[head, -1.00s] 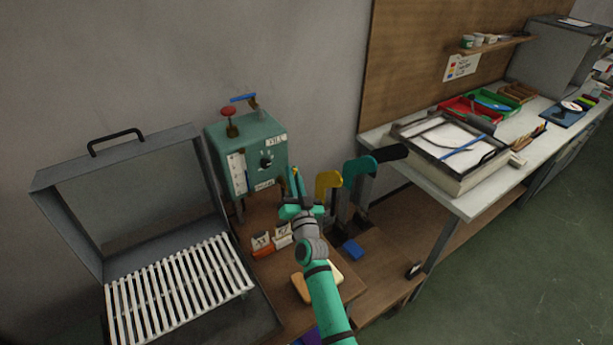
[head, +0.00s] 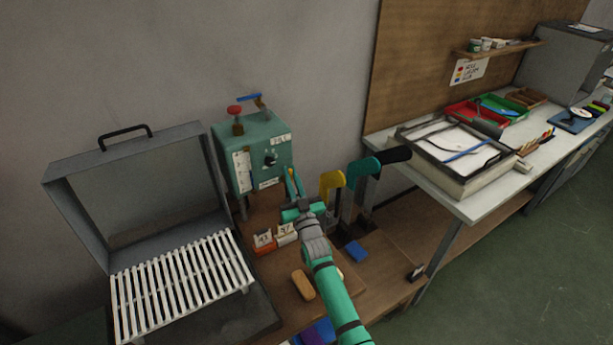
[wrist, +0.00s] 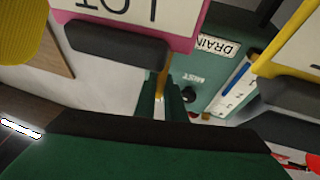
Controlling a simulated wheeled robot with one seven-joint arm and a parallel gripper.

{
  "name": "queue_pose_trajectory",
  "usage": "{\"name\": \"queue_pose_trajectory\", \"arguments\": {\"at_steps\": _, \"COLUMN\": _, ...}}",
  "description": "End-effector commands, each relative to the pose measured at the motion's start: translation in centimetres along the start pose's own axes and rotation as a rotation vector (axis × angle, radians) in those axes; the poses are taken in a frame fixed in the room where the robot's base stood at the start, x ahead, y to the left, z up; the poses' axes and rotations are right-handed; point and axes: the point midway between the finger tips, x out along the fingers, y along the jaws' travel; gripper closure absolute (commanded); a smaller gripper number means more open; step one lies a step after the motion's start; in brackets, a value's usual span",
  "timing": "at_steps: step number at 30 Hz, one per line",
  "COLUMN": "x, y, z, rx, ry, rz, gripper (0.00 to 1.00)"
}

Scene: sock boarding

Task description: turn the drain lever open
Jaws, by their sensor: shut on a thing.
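The green box (head: 252,155) stands on legs at the bench's back, with a FILL label (head: 281,139) near its top and a dark knob (head: 270,159) on its front. The wrist view shows its DRAIN label (wrist: 216,46) upside down. My gripper (head: 293,180) is at the box's lower right.
Two card holders (head: 275,236) stand in front of the box, left of my gripper. Yellow and teal upright shapes (head: 333,182) stand close on the right. An open grey case with a white slatted rack (head: 185,285) is on the left. A blue block (head: 357,251) lies on the bench.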

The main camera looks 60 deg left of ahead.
Motion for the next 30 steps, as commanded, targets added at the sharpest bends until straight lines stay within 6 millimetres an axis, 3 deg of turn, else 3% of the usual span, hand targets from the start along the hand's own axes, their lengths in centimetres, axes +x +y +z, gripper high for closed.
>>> {"name": "queue_pose_trajectory", "arguments": {"at_steps": 4, "x": 0.24, "y": -0.99, "z": 0.4, "rx": -0.01, "ry": -0.004, "rz": -0.017, "gripper": 1.0}}
{"name": "queue_pose_trajectory", "arguments": {"at_steps": 16, "x": 0.32, "y": -1.24, "z": 0.41, "rx": -0.014, "ry": -0.002, "rz": -0.021, "gripper": 1.0}}
{"name": "queue_pose_trajectory", "arguments": {"at_steps": 17, "x": 0.33, "y": -1.25, "z": 0.41, "rx": -0.014, "ry": -0.002, "rz": -0.021, "gripper": 0.85}}
{"name": "queue_pose_trajectory", "arguments": {"at_steps": 19, "x": 0.33, "y": -1.24, "z": 0.38, "rx": -0.014, "ry": -0.001, "rz": -0.021, "gripper": 0.71}}
{"name": "queue_pose_trajectory", "arguments": {"at_steps": 30, "x": 0.04, "y": -1.02, "z": 0.19, "rx": -0.014, "ry": 0.002, "rz": -0.019, "gripper": 0.71}}
